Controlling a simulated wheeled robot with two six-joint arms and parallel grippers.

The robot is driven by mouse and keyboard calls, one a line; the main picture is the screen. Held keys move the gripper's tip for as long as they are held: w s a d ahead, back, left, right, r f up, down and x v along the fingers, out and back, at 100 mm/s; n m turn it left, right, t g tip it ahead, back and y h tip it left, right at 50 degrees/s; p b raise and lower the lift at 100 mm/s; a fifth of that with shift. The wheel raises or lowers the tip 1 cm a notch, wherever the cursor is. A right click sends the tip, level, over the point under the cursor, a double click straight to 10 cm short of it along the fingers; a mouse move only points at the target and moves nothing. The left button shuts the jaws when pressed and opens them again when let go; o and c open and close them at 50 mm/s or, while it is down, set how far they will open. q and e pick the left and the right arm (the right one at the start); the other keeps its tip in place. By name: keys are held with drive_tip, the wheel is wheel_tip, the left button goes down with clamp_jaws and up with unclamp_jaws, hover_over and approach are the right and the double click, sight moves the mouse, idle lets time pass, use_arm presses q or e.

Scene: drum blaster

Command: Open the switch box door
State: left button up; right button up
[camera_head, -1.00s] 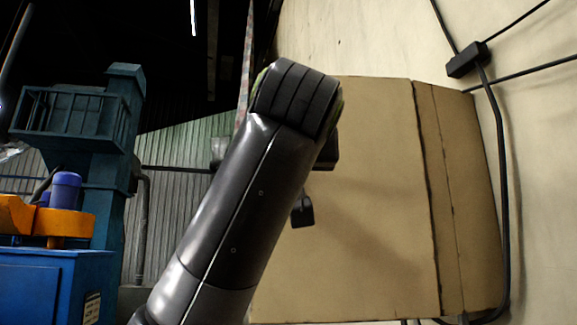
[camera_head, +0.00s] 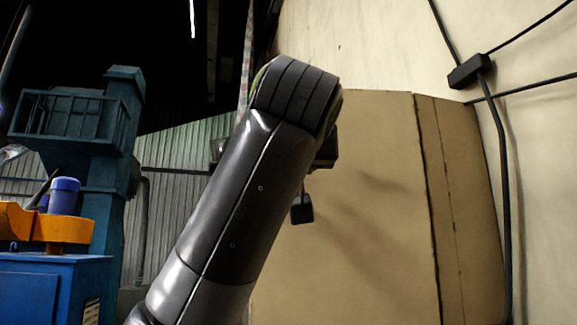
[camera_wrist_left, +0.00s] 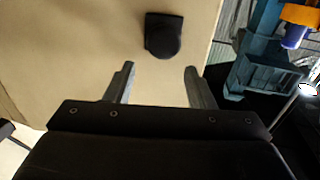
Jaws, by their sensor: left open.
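The switch box is a tan box on the wall, and its door (camera_head: 375,240) faces me and looks shut in the head view. A small black handle (camera_head: 302,209) sits near the left side of the door, just right of my arm. In the left wrist view the handle (camera_wrist_left: 164,36) lies ahead of my left gripper (camera_wrist_left: 160,78). The fingers are open, apart from the handle, with nothing between them. My right gripper is in neither view.
Black cables run along the pale wall to a small black junction block (camera_head: 469,71) right of the box. A blue machine (camera_head: 90,190) with an orange part (camera_head: 45,228) stands at the left, apart from the box.

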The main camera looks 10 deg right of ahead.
use_arm(q)
wheel_tip(320, 180, up, 7)
drive_tip(key=p, duration=0.5)
